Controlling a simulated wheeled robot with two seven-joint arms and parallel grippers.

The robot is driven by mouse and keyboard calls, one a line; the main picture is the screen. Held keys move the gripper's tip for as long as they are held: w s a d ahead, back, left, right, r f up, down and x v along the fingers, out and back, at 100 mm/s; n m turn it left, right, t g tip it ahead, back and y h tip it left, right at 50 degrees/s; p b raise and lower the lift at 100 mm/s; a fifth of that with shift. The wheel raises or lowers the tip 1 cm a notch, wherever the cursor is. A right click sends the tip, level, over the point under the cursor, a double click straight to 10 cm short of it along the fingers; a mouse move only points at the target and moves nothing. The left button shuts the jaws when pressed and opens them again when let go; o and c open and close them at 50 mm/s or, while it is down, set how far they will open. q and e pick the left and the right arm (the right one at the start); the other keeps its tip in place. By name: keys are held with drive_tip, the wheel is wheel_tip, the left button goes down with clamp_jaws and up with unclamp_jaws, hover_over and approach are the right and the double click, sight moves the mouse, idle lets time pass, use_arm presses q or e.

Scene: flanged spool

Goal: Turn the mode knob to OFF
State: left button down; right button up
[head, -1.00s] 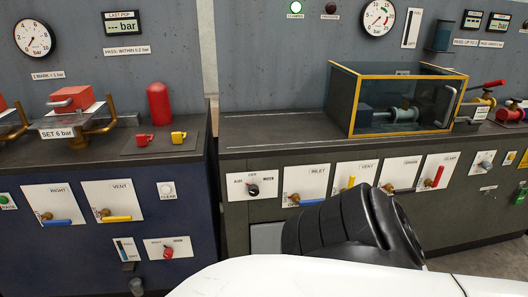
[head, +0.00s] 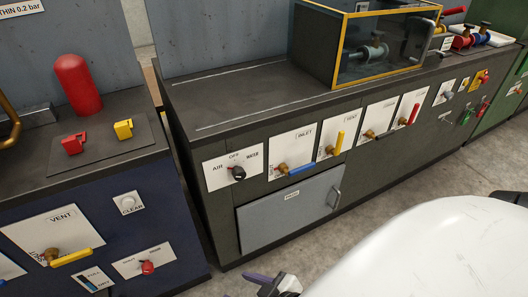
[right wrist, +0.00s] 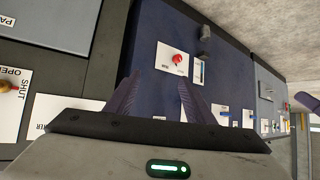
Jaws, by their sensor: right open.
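The mode knob (head: 238,172) is a small dark round knob on a white plate (head: 219,181) at the left end of the grey cabinet. The plate reads AIR at left and OFF at top; the right label is too small to read surely. The knob's exact pointing is unclear. My right gripper (head: 262,281) shows partly at the bottom edge of the head view, apart from the knob. In the right wrist view its two purple fingers (right wrist: 158,100) are spread, with nothing between them. The knob is not visible there. My left gripper is not identifiable.
A blue cabinet (head: 85,215) with a red knob (head: 147,267) stands left of the grey cabinet. The inlet plate's blue lever (head: 302,168) is just right of the mode plate. A grey door (head: 290,208) lies below. Open floor is in front.

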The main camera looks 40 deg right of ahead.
drive_tip(key=w+d+r+t+h, duration=0.2)
drive_tip(key=w+d+r+t, duration=0.2)
drive_tip(key=w+d, duration=0.4)
drive_tip(key=m+t+h+b, duration=0.1)
drive_tip(key=m+t+h, duration=0.15)
drive_tip(key=h, duration=0.25)
approach(240, 176)
drive_tip(key=shift+t, duration=0.25)
drive_tip(key=x, duration=0.5)
drive_tip(key=b+x, duration=0.1)
drive_tip(key=x, duration=0.1)
drive_tip(key=shift+w+d+f, duration=0.2)
drive_tip(key=shift+w+f, duration=0.1)
use_arm(q)
drive_tip(key=shift+w+d+f, duration=0.1)
drive_tip(key=shift+d+f, duration=0.25)
drive_tip(key=shift+f, duration=0.35)
use_arm(e)
drive_tip(key=shift+w+d, duration=0.2)
drive_tip(key=shift+w, duration=0.5)
drive_tip(key=c, duration=0.8)
use_arm(q)
drive_tip(key=shift+s+f, duration=0.2)
drive_tip(key=shift+s, duration=0.05)
use_arm(e)
drive_tip(key=shift+c, duration=1.3)
